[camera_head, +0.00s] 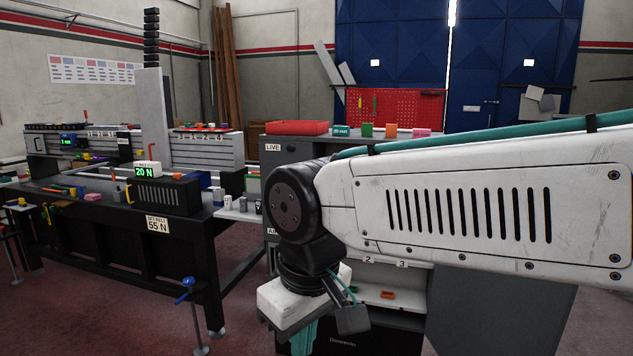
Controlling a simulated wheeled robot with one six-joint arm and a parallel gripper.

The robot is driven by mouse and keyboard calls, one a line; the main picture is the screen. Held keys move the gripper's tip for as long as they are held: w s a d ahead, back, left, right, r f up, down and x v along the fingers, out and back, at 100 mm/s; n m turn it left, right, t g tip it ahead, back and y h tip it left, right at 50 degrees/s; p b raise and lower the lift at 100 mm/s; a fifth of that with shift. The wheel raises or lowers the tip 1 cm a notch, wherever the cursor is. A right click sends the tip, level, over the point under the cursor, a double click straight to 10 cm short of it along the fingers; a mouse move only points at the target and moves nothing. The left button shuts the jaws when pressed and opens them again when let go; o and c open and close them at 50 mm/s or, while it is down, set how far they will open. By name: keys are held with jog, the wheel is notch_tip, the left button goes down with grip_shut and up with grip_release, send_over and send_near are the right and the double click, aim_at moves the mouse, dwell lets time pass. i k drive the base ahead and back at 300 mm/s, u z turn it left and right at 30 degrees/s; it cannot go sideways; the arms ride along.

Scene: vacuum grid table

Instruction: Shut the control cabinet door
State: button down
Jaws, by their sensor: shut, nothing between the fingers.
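A grey cabinet (290,150) with a LIVE label stands behind my arm, and much of its front is hidden. A dark grey flat panel (510,310) shows below my arm at the right. It may be the cabinet door standing open, but I cannot tell for sure, and its hinge is hidden. My gripper (303,341) points down at the bottom centre, in front of the cabinet's lower part. Its teal fingers are shut and empty, and their tips run out of the frame. I see no contact with the panel.
A black workbench (150,235) with a 20 N display box (147,169) and small parts stands at the left. A red tray (297,127) and coloured blocks sit on the cabinet top. A blue-handled clamp (187,290) sticks out at the bench's front. Open floor shows at lower left.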

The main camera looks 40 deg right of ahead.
aim_at(472, 313)
jog(key=u, duration=0.2)
jog(key=i, duration=2)
jog(key=z, duration=2.7)
jog(key=k, duration=0.5)
jog(key=z, duration=2.05)
jog(key=i, duration=1.65)
